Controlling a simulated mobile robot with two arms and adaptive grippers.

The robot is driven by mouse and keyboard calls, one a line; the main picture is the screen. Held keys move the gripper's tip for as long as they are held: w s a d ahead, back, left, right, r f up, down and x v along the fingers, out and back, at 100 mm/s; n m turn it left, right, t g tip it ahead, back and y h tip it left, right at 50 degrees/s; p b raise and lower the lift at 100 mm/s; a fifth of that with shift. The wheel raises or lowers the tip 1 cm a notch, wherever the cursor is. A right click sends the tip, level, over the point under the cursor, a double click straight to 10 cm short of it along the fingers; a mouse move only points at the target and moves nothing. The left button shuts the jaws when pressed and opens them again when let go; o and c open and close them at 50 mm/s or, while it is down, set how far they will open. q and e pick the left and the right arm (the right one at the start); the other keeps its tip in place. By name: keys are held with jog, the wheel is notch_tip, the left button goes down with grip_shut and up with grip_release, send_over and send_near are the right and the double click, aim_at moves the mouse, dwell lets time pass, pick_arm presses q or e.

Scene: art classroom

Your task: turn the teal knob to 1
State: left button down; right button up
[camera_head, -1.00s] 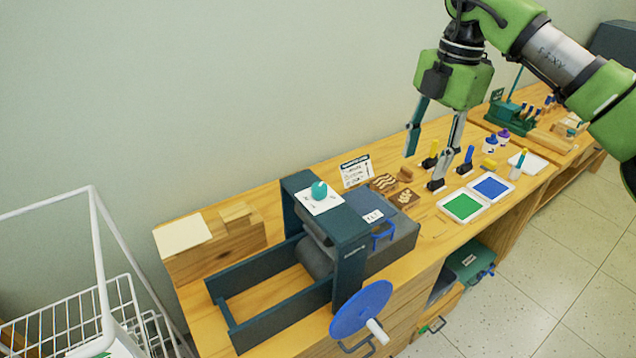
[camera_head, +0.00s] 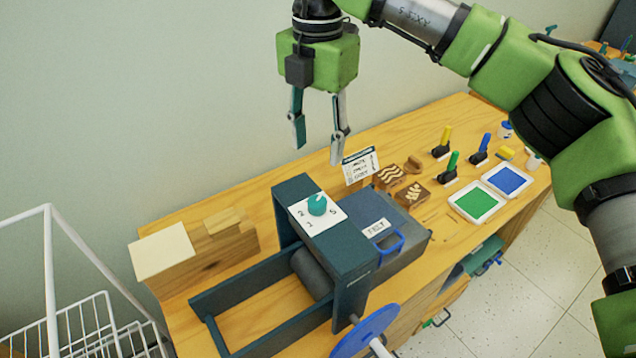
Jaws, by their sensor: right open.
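The teal knob (camera_head: 317,204) sits on a white dial plate (camera_head: 318,222) on top of the dark teal press frame (camera_head: 350,262). Several dark digits show around the knob; its pointer setting is too small to tell. My right gripper (camera_head: 318,152) is open and empty. In the picture it is above the knob, apart from it, with its fingers pointing down. My left gripper is not in view.
The press has a blue handwheel (camera_head: 366,332) at the front and a grey bed with a blue handle (camera_head: 387,246). A small sign (camera_head: 360,166) stands behind it. Wooden blocks (camera_head: 226,236) are at left; green (camera_head: 477,203) and blue (camera_head: 507,180) ink trays are at right.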

aim_at(317, 200)
jog(key=f+p, duration=0.1)
jog(key=f, duration=0.1)
jog(key=s+f+p, duration=0.1)
jog(key=f, duration=0.2)
jog(key=shift+a+f+p, duration=0.1)
jog(key=shift+f+p, duration=0.2)
notch_tip(317, 200, down, 7)
jog(key=p, duration=0.2)
jog(key=shift+w+r+p, duration=0.1)
jog(key=shift+p, duration=0.2)
jog(key=shift+f, duration=0.35)
jog(key=shift+w, duration=0.1)
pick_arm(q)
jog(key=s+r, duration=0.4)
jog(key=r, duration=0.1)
pick_arm(e)
jog(key=c, duration=1.1)
